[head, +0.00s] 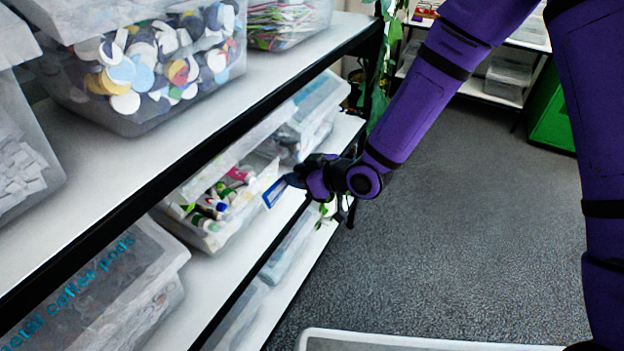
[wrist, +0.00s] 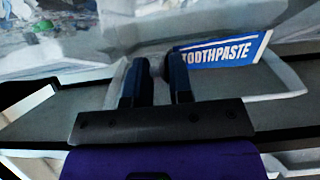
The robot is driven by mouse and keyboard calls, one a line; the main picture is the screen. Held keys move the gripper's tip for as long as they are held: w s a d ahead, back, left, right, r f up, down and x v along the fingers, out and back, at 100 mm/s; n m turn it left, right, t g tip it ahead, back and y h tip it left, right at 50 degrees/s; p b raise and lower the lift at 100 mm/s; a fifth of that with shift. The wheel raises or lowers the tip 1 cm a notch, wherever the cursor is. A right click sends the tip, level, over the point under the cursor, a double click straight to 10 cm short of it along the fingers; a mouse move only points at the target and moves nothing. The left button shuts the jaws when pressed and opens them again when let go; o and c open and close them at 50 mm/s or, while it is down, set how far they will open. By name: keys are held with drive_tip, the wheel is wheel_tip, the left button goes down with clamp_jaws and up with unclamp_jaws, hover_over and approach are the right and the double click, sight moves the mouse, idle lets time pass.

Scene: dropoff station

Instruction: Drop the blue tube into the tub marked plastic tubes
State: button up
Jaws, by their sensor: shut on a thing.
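The blue tube (head: 274,192), with white edges, is in my gripper (head: 292,180) in the head view. The wrist view shows the tube (wrist: 220,52) with white "TOOTHPASTE" lettering, sticking out to the right of my gripper's fingers (wrist: 157,72). The fingers are shut on it, and the gripped part is mostly hidden. An open clear tub (head: 236,229) holding several small tubes and bottles stands on the middle shelf, just left of the held tube. No label on this tub is readable. The tube's height over its rim is hard to tell.
On the upper shelf (head: 190,108) stand a tub of bottle caps (head: 140,118) and a tub of thin coloured sticks (head: 290,25). A tub lettered "metal coffee pods" (head: 160,300) stands nearer. Another clear tub (head: 318,118) is behind.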

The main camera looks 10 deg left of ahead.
drive_tip(key=w+a, duration=0.1)
drive_tip(key=a, duration=0.3)
drive_tip(key=w+a+f, duration=0.1)
drive_tip(key=w+a, duration=0.1)
drive_tip(key=a, duration=0.3)
drive_tip(key=w+a, duration=0.2)
drive_tip(key=a, duration=0.2)
drive_tip(key=shift+w+a+f, duration=0.15)
drive_tip(key=shift+w+f, duration=0.05)
drive_tip(key=shift+w, duration=0.05)
drive_tip(key=o, duration=0.8)
drive_tip(key=v, duration=1)
drive_tip(key=shift+d+r, duration=0.15)
drive_tip(key=shift+d, duration=0.2)
drive_tip(key=shift+s, duration=0.1)
